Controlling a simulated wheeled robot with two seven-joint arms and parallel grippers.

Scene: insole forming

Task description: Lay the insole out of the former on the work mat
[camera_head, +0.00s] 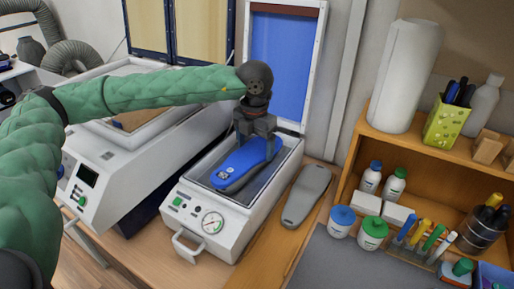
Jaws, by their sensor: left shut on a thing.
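The blue insole (240,162) lies in the open former (213,238), a white box with a gauge and a front handle. My left gripper (258,148) reaches down over the former and is shut on the far part of the insole. Whether the insole is lifted off the bed under it is hard to tell. The former's lid (279,68), blue inside, stands open behind. My right gripper is not in view.
A grey insole-shaped piece (306,195) lies on the wooden table right of the former. A wooden shelf (398,158) with bottles, jars and pens borders the mat. A larger white machine (118,160) stands at left.

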